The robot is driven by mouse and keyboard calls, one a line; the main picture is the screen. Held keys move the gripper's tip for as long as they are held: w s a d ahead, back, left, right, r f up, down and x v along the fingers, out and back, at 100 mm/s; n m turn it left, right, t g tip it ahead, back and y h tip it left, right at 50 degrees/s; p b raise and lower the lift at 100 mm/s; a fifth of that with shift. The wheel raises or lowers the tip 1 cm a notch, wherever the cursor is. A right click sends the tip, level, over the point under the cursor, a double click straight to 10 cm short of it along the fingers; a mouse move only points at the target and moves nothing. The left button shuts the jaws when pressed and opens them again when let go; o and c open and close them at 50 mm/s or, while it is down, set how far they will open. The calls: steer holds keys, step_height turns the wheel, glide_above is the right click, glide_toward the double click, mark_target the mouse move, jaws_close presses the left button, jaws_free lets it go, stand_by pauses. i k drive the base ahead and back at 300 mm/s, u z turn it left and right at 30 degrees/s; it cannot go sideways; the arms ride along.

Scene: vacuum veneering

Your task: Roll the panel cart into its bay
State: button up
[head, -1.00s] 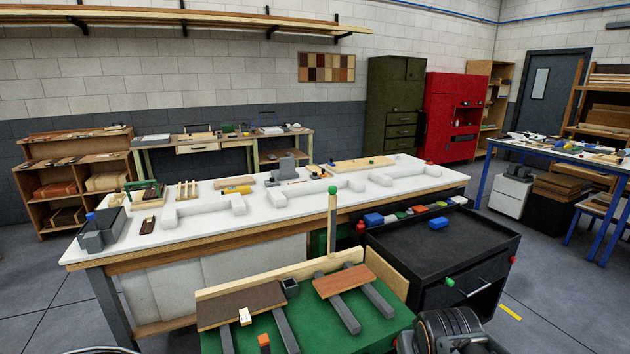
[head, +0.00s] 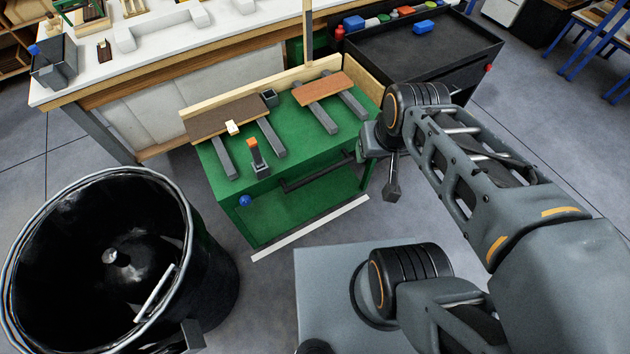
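The green panel cart (head: 289,150) stands in the middle of the head view, against the front of the white-topped bench. Two wood-toned panels lie on its grey bars, a dark brown one (head: 222,118) at left and a reddish one (head: 322,90) at right. A dark handle bar (head: 318,172) runs along its near side. A white strip (head: 312,228) lies on the floor along its near edge. My gripper (head: 392,190) hangs just right of the cart's near right corner, apart from the handle. Its fingers are small and seen from behind, so their opening is unclear.
A large black bin (head: 188,240) stands at the lower left, near the cart. A black tool trolley (head: 425,62) stands right behind the cart. The white-topped bench (head: 98,66) spans the back. Grey floor is open at right (head: 540,120).

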mark_target(296, 171)
steer(key=z, duration=1.6)
steer(key=k, duration=0.95)
steer(key=u, duration=1.55)
steer(key=i, duration=0.5)
steer(key=u, duration=0.05)
